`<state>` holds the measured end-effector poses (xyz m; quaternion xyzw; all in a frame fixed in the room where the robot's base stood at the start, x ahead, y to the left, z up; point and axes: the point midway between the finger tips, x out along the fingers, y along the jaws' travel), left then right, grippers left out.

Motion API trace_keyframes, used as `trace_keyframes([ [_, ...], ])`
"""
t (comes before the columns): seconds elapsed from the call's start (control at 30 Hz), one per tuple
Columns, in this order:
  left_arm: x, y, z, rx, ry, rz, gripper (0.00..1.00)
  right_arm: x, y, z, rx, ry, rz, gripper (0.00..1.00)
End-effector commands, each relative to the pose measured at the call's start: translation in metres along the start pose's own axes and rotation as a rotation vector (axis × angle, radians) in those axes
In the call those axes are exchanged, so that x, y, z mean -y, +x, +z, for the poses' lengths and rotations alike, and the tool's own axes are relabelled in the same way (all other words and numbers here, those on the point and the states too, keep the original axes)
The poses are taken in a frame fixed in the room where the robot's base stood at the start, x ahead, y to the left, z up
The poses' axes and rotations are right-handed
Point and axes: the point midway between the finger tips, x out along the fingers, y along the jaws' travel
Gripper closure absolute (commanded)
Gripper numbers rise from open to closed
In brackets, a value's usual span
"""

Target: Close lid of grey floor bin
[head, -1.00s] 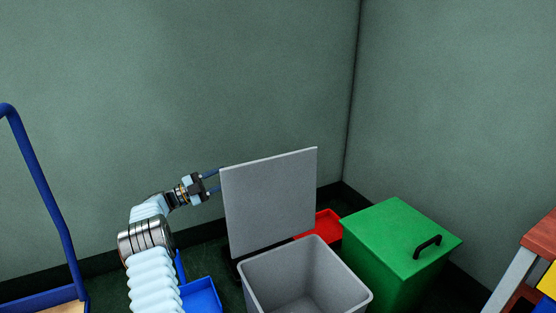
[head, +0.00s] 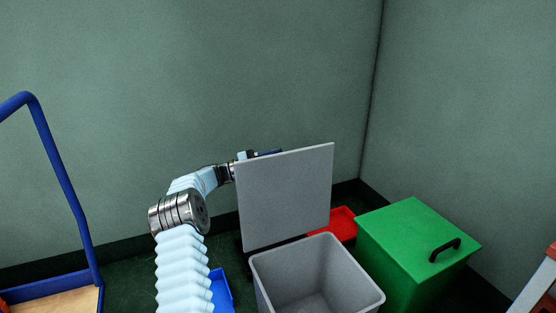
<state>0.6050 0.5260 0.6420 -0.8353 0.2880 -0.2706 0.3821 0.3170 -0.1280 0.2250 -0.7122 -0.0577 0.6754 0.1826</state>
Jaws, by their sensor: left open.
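The grey floor bin (head: 262,284) stands at the bottom centre and its inside shows. Its flat grey lid (head: 285,198) stands upright at the bin's back edge, so the bin is open. My left arm comes up from the bottom left. My left gripper (head: 268,153) is open at the lid's upper left edge, mostly behind the lid. Its fingertips show just above the top edge, and the lid hides the rest. I cannot tell whether it touches the lid. My right gripper is not in view.
A green bin (head: 410,240) with a closed lid and black handle stands close on the right. A red tray (head: 343,222) lies behind, and a blue tray (head: 221,291) lies left of the grey bin. A blue-framed cart (head: 68,205) is at the left.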

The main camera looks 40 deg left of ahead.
Motion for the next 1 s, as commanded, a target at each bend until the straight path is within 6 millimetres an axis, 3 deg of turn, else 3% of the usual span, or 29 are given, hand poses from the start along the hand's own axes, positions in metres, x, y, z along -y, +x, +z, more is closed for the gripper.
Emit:
trace_keyframes([
  [0.13, -0.0001, 0.0106, -0.0004, -0.001, 0.0, 0.001, 0.58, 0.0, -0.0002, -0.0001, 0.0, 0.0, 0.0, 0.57],
  [0.4, 0.0, 0.0119, -0.0001, 0.0, 0.0, 0.0, 0.58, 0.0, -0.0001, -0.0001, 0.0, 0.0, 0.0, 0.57],
  [0.7, -0.0001, 0.0116, -0.0001, 0.0, 0.0, 0.0, 1.0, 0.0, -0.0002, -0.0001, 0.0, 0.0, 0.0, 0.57],
  [1.0, -0.0006, 0.0117, -0.0002, 0.0, 0.001, 0.001, 1.0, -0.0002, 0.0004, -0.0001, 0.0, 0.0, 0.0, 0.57],
])
